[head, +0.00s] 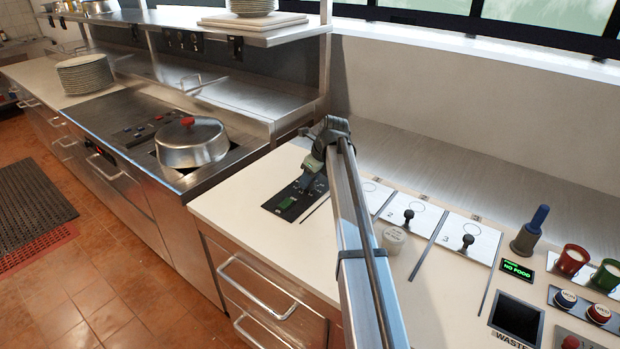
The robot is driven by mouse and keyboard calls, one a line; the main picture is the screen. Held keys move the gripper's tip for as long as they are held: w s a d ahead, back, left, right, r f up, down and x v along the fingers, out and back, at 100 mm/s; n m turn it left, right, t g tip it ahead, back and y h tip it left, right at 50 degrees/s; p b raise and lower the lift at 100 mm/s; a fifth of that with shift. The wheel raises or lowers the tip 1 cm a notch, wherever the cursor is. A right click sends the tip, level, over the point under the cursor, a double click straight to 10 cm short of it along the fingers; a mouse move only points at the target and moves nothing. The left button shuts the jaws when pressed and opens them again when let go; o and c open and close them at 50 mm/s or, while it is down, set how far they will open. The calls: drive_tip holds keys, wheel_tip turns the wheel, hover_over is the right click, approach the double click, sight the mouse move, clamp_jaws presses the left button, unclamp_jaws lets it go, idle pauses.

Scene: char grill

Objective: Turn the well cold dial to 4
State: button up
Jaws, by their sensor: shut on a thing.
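My gripper (312,178) reaches down over the far right part of this panel. It is shut on a small dial there, taken to be the well cold dial. The gripper's fingers and wrist cover the dial, so its pointer and number cannot be read. Other small controls on the panel are too small to make out.
White plates with black knobs (408,217) (467,242) lie right of my arm, beside a small white cup (394,239). A lidded steel pot (191,144) stands on the cooktop at left. Bare counter (235,210) lies left of the panel.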

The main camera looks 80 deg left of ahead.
drive_tip(key=shift+c, duration=0.7)
drive_tip(key=shift+n, duration=0.3)
drive_tip(key=n+h, duration=0.1)
drive_tip(key=n, duration=0.2)
drive_tip(key=shift+w+a+g, duration=0.1)
drive_tip(key=shift+a+g, duration=0.05)
drive_tip(key=shift+g, duration=0.25)
drive_tip(key=n+h, duration=0.2)
drive_tip(key=n, duration=0.3)
drive_tip(key=shift+a, duration=0.15)
drive_tip(key=n+h, duration=0.1)
drive_tip(key=n, duration=0.3)
drive_tip(key=shift+a+n+h, duration=0.1)
drive_tip(key=shift+n+h, duration=0.3)
drive_tip(key=n+h, duration=0.1)
drive_tip(key=n, duration=0.3)
drive_tip(key=shift+t, duration=0.4)
drive_tip(key=shift+n+h, duration=0.3)
